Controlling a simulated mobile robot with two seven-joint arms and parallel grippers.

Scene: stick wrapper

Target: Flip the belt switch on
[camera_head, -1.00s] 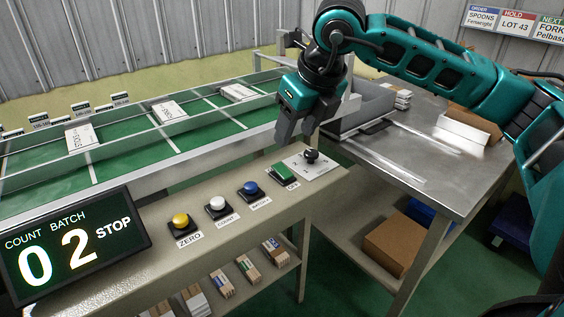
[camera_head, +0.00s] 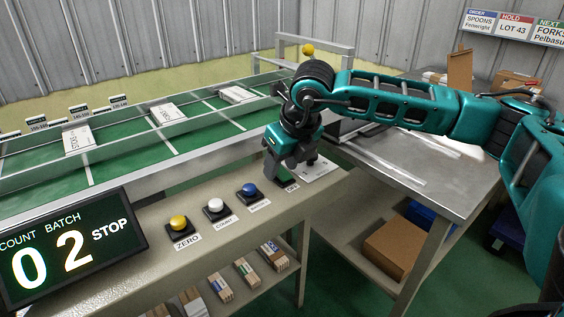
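The belt switch is a small lever with a dark knob on a pale plate (camera_head: 320,171) at the right end of the control panel. My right gripper (camera_head: 284,170) points down over this end of the panel, just left of the plate. It covers most of the green button, whose dark base (camera_head: 288,184) still shows. The knob is hard to make out against the gripper, so I cannot tell whether they touch. The finger gap is also unclear. The display (camera_head: 72,250) reads 02 and STOP. My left gripper is out of view.
Blue (camera_head: 249,191), white (camera_head: 215,206) and yellow (camera_head: 179,224) buttons stand along the panel to the left. The green conveyor (camera_head: 120,150) carries white packs behind it. A metal table (camera_head: 440,195) is at the right. Bundled sticks lie on the shelf below.

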